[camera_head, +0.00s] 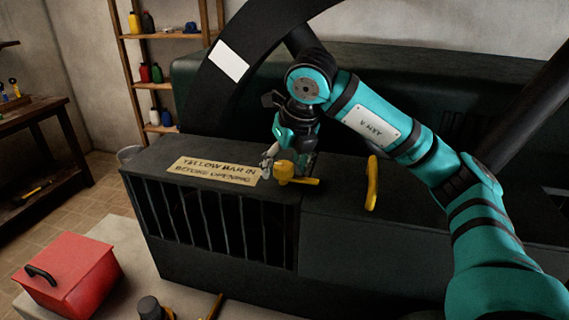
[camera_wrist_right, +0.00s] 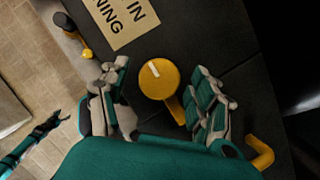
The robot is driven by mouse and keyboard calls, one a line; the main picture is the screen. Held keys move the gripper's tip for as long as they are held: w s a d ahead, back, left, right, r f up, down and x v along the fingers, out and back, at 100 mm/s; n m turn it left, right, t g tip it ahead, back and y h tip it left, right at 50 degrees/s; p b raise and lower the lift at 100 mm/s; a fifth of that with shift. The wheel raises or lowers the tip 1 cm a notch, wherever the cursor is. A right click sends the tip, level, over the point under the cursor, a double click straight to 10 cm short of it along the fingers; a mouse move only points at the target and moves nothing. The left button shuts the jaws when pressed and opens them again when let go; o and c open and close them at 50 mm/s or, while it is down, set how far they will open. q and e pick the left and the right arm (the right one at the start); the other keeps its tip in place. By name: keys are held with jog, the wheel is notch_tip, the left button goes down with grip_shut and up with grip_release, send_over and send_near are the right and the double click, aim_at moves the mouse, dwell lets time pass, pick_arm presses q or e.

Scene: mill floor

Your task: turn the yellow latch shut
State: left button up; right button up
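The yellow latch (camera_head: 285,170) is a round knob with a short lever, on top of the dark cabinet; its lever points right in the head view. In the right wrist view the knob (camera_wrist_right: 157,79) carries a white mark, and the lever runs down toward the right-hand fingers. My right gripper (camera_wrist_right: 161,98) is open, with its fingers spread to either side of the latch. I cannot tell whether any finger touches it. A teal arm with a dark hand (camera_wrist_right: 48,126), apparently my left gripper, shows small at the left of the wrist view; its fingers are unclear.
The dark cabinet (camera_head: 225,277) has a barred front. A yellow handle (camera_head: 372,183) stands right of the latch. A sign (camera_head: 214,170) reading "YELLOW BAR IN BEFORE OPENING" lies to the left. A red box (camera_head: 75,272) sits front left. A large dark wheel rim (camera_head: 203,87) rises behind.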

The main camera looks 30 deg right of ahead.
jog(key=v, duration=1.2)
jog(key=shift+a+f, duration=0.1)
dwell(0.5)
